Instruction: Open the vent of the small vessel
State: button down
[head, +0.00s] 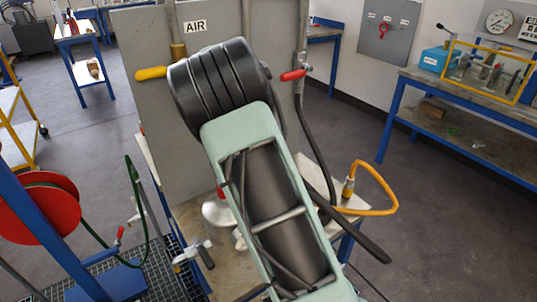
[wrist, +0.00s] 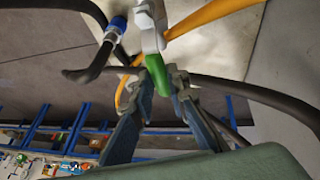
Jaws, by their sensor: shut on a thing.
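In the wrist view, a green lever handle (wrist: 157,72) hangs from a pale metal valve body (wrist: 148,28). My gripper (wrist: 163,84) has its two fingertips on either side of this handle and is shut on it. In the head view my own arm hides the gripper and the green handle. A pale rounded metal vessel (head: 214,212) stands on the bench top behind my arm, partly covered. I cannot tell from these views which vessel the green handle belongs to.
A yellow-orange hose (head: 388,190) loops at the bench's right, and black hoses (head: 318,140) hang close to my arm. In the wrist view a black hose (wrist: 250,92) runs close by the fingers. A red reel (head: 38,208) stands left. A grey panel (head: 140,60) rises behind.

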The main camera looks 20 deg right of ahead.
jog(key=shift+s+m, duration=0.1)
jog(key=shift+m, duration=0.2)
jog(key=c, duration=1.9)
grip_release()
jog(key=v, duration=1.2)
jog(key=shift+d, duration=0.1)
